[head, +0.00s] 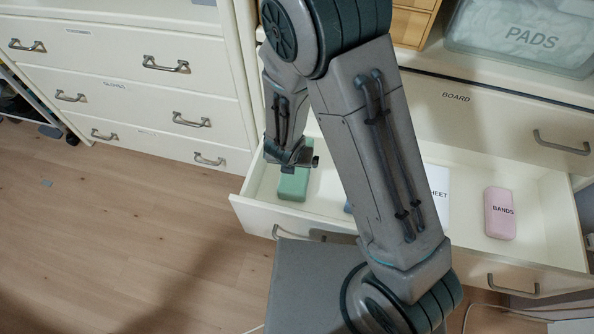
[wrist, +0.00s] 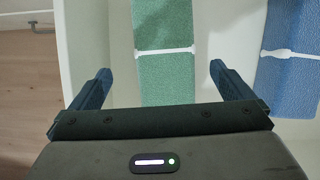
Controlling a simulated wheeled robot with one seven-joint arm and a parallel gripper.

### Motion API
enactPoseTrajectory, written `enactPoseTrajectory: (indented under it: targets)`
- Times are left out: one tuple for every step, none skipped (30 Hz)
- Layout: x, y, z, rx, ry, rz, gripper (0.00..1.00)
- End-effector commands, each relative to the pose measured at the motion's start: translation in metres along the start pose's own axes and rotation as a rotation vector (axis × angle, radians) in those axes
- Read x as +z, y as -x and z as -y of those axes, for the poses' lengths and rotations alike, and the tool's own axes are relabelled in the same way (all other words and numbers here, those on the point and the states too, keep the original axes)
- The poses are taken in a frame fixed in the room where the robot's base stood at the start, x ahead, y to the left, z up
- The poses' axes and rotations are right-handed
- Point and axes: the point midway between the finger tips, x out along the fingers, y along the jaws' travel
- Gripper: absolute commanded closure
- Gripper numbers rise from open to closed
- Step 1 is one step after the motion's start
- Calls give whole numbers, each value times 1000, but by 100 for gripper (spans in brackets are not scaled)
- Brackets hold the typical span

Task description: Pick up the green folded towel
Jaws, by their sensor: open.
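The green folded towel (wrist: 166,78) lies in the open white drawer, with a white band around it. In the head view its near end (head: 293,186) shows at the drawer's left, partly hidden by my wrist. My gripper (wrist: 158,78) is open and empty, and in the wrist view its two fingers stand to the left and right of the towel's near part. The towel is not clamped. In the head view my gripper is above the towel, with its fingers mostly hidden.
A blue folded towel (wrist: 290,60) with a white band lies right of the green one. The wooden floor (head: 120,230) at left is clear.

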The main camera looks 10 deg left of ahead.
Motion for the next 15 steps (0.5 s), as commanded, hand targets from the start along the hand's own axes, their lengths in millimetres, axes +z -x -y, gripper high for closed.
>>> enactPoseTrajectory:
  targets:
    - [-1,-12,0,-1,0,-1,0]
    - [-1,-14,0,-1,0,0,0]
    - [0,-17,1,-1,-3,0,0]
    - [0,-19,1,-1,-3,0,0]
    - [0,-20,1,-1,-3,0,0]
    - [0,-21,1,-1,-3,0,0]
    - [0,-23,2,-1,-3,0,0]
    - [1,-25,2,-2,-4,0,0]
    - [1,-30,3,-2,-5,0,0]
    - [1,-34,4,-3,-5,0,0]
    - [1,-39,5,-3,-6,0,0]
    - [2,-46,6,-3,-5,0,0]
    - [2,-50,7,-3,-6,0,0]
    - [2,-55,8,-3,-5,-1,0]
    - [2,-60,8,-3,-6,-1,0]
